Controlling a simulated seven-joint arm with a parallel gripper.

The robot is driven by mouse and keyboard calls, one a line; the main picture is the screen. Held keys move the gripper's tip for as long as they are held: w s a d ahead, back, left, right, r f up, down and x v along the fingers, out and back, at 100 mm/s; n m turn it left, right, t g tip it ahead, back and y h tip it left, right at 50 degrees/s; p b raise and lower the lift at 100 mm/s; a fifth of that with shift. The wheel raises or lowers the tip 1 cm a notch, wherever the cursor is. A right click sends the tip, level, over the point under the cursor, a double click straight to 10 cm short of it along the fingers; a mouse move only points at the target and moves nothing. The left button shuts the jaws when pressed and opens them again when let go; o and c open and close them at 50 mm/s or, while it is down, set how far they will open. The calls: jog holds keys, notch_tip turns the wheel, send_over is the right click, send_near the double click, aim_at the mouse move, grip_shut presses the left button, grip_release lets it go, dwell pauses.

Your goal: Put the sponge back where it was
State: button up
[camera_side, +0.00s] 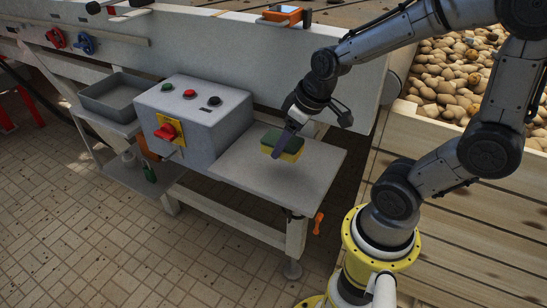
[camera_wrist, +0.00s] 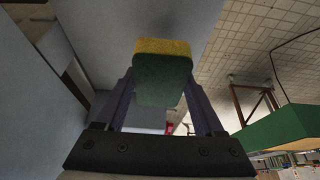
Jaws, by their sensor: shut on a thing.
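The sponge (camera_side: 291,152) is yellow with a dark green scouring side. In the side view it is over the grey side table (camera_side: 318,176), right of the control box; whether it touches the surface is not clear. My gripper (camera_side: 281,146) is shut on the sponge. In the wrist view the sponge (camera_wrist: 162,80) sits between the two fingers of my gripper (camera_wrist: 160,95), its green side facing the camera and its yellow part at the top.
The grey control box (camera_side: 196,122) with buttons and a red knob stands left of the sponge. A grey tray (camera_side: 113,104) sits further left. A crate of potatoes (camera_side: 450,85) is at the right. The side table around the sponge is bare.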

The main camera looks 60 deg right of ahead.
aim_at(269, 167)
jog(key=w+f, duration=0.2)
jog(key=f, duration=0.1)
jog(key=shift+w+d+f, duration=0.1)
jog(key=shift+w+d, duration=0.1)
jog(key=shift+w, duration=0.15)
jog(key=shift+s+x, duration=0.2)
jog(key=shift+x, duration=0.75)
jog(key=shift+s+x, duration=0.2)
jog(key=shift+x, duration=0.7)
jog(key=shift+f, duration=0.25)
jog(key=o, duration=1.2)
